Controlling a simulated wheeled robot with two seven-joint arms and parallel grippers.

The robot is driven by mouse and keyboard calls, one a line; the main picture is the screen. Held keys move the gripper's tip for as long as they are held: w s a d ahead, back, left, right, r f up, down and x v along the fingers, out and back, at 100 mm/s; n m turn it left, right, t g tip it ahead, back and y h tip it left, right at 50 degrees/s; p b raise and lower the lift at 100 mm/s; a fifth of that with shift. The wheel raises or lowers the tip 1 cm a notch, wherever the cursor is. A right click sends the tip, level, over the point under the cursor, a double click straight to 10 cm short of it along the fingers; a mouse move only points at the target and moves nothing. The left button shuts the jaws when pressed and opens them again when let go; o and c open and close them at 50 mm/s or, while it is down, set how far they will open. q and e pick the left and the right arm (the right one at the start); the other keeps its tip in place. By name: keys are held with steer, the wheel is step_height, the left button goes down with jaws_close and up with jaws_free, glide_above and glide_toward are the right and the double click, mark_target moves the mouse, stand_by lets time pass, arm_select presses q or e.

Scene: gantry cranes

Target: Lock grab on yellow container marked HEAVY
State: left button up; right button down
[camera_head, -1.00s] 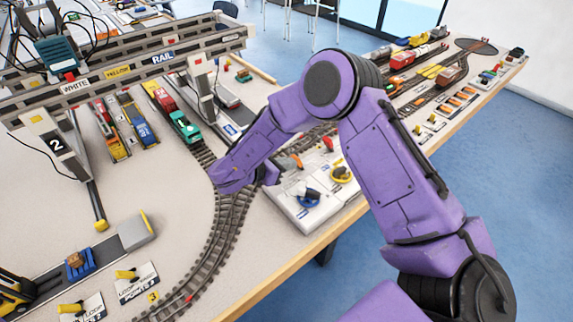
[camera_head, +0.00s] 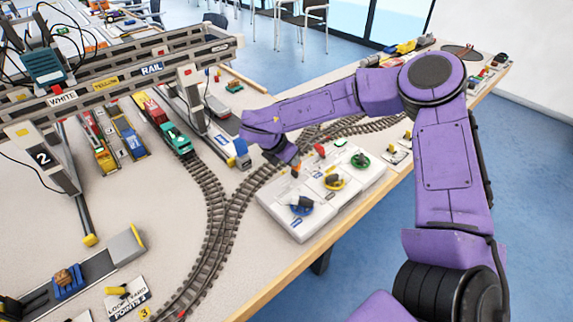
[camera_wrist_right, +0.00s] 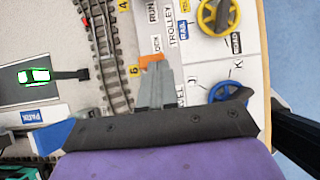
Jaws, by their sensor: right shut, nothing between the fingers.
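A gantry crane (camera_head: 90,88) carries a teal trolley (camera_head: 46,66) at its left; the grab below is not clear. Yellow loads (camera_head: 100,152) stand beneath it, but no HEAVY mark is legible. The white control box (camera_head: 350,206) has blue (camera_head: 301,206), yellow (camera_head: 335,182) and green (camera_head: 360,161) knobs, a red lever (camera_head: 320,150) and an orange lever (camera_head: 295,171). My right gripper (camera_head: 291,160) is shut and empty over the box's left edge. In the wrist view its fingertips (camera_wrist_right: 153,72) are right at the orange lever (camera_wrist_right: 152,59); contact cannot be told. My left gripper is out of view.
Curved track (camera_head: 212,215) runs left of the control box. A teal and red train (camera_head: 172,135) stands on it. A grey ramp (camera_head: 125,245) lies at the lower left. The table edge (camera_head: 300,250) is just right of the box.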

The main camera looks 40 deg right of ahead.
steer(key=shift+d+y, duration=0.35)
steer(key=shift+y, duration=0.15)
steer(key=shift+a, duration=0.1)
steer(key=shift+r, duration=0.2)
steer(key=shift+r+p, duration=0.4)
steer(key=shift+r, duration=0.25)
